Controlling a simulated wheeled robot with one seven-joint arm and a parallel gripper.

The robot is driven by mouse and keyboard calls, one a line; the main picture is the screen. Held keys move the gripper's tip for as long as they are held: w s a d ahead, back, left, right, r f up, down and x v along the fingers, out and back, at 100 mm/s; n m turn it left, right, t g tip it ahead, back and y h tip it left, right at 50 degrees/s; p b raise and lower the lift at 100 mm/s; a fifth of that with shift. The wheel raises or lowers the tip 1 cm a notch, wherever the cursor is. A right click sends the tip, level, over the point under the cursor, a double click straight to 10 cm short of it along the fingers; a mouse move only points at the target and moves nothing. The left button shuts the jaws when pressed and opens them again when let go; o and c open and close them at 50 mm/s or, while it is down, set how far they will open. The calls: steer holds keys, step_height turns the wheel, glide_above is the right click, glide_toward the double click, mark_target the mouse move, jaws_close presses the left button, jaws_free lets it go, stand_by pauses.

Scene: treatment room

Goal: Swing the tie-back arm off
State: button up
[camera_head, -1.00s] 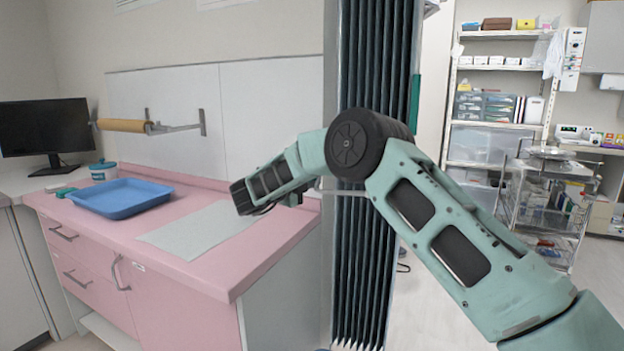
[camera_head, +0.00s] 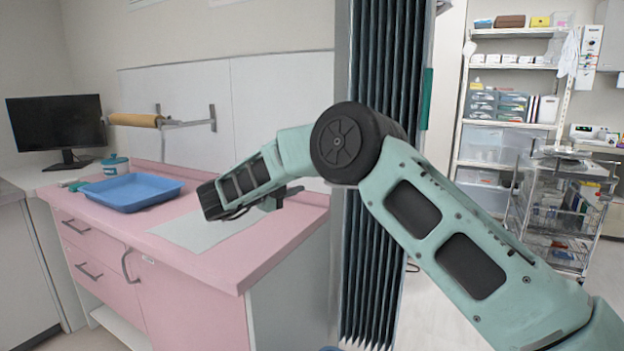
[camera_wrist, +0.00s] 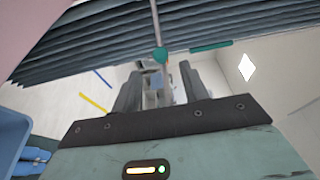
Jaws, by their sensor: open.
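The tie-back arm shows in the wrist view as a thin metal rod (camera_wrist: 155,20) crossing the pleated dark green curtain (camera_wrist: 100,45). It ends in a teal knob (camera_wrist: 160,56). My gripper (camera_wrist: 158,78) is open and empty, with the knob seen between and just beyond its two fingers. I cannot tell whether either finger touches it. In the head view the bunched curtain (camera_head: 372,250) hangs right of the counter. My gripper is mostly hidden behind my wrist there, above the counter's right part, and my arm hides the tie-back rod.
The pink counter (camera_head: 275,240) holds a blue tray (camera_head: 130,207), a pale sheet (camera_head: 185,234) and a lidded tub (camera_head: 115,165). A monitor (camera_head: 55,122) stands at left, and a paper roll (camera_head: 135,120) hangs on the wall. A wire cart (camera_head: 560,200) and shelves stand right; floor between is clear.

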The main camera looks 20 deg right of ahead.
steer(key=v, duration=0.7)
steer(key=shift+a+b, duration=0.2)
steer(key=shift+b, duration=0.2)
steer(key=shift+r, duration=0.1)
